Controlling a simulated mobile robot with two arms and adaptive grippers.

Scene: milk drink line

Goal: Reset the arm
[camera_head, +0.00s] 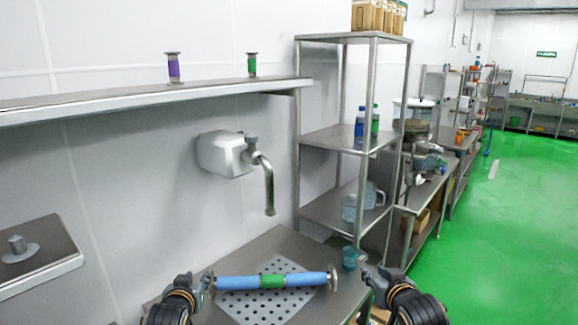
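My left gripper (205,286) is at the bottom, close beside the left end of a blue tube (240,282) with a green middle band and metal end caps. The tube lies across a perforated plate (262,307) on the steel table. I cannot tell whether the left gripper touches it. My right gripper (364,270) is right of the tube's right end cap, apart from it, near a small blue-green cup (350,258). Whether it touches the cup is unclear. The fingers of both grippers are too small to read as open or shut.
A steel shelf rack (330,137) with bottles and jugs stands behind the table (268,246). A wall spout (268,190) hangs above the table. A wall shelf (130,98) holds two small containers. Green floor (500,230) is open at right.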

